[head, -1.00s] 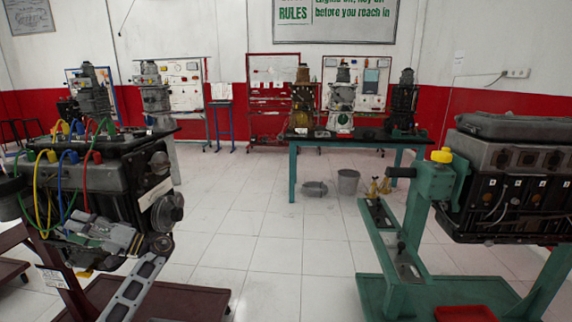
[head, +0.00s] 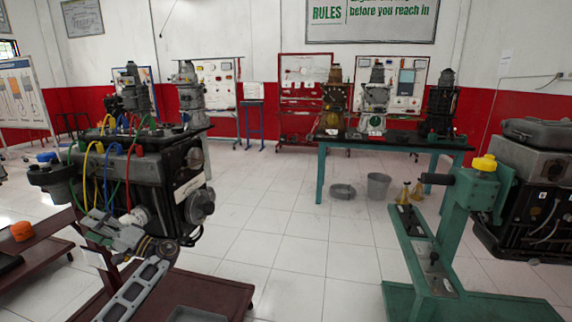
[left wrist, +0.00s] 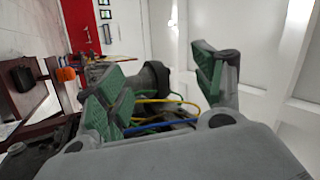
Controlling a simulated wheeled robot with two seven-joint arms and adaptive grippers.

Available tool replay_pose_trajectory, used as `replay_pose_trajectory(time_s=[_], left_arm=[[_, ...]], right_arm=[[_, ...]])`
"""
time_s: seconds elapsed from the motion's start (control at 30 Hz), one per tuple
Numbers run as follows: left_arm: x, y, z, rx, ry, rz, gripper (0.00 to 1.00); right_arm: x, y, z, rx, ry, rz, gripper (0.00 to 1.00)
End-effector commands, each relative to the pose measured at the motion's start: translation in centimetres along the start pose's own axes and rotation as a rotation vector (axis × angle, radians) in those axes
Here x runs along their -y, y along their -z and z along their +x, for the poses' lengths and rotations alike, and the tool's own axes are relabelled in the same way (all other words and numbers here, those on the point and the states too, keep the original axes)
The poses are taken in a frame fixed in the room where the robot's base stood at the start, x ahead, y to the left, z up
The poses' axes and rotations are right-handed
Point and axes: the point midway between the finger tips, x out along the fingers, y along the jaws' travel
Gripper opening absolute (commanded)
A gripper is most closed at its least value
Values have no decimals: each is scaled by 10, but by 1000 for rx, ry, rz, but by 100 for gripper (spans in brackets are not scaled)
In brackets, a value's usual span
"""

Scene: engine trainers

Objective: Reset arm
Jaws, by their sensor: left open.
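My left gripper (head: 98,226) is open and empty in the head view, in front of the lower left part of the left engine trainer (head: 168,187). I cannot tell whether it touches the engine. In the left wrist view the two green-padded fingers of my left gripper (left wrist: 160,82) stand wide apart. Behind them are a dark cylinder (left wrist: 154,78) and green, yellow and blue cables (left wrist: 160,112). My left arm comes up from the bottom left in the head view. My right gripper is not in view.
A green engine stand (head: 464,215) with another engine (head: 530,205) is at the right. A green table (head: 320,178) bearing several units stands at the back. A bucket (head: 378,186) is on the floor. An orange object (head: 22,231) lies at the far left. The middle floor is clear.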

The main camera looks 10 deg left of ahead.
Motion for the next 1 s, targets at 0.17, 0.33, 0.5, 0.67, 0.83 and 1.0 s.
replay_pose_trajectory(time_s=[0.17, 0.33, 0.5, 0.67, 0.83, 1.0], left_arm=[[-42, -19, -25, -62, -148, 52, 68], [-81, -40, -53, -123, -302, 104, 68], [-118, -66, -87, -182, -462, 159, 68], [-148, -94, -122, -235, -614, 209, 68], [-174, -128, -162, -288, -778, 264, 68], [-193, -165, -205, -335, -945, 315, 68]], right_arm=[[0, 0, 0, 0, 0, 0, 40], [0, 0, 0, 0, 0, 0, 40], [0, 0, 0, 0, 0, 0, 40], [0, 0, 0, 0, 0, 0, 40], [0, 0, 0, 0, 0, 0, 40], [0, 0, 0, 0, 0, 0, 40]])
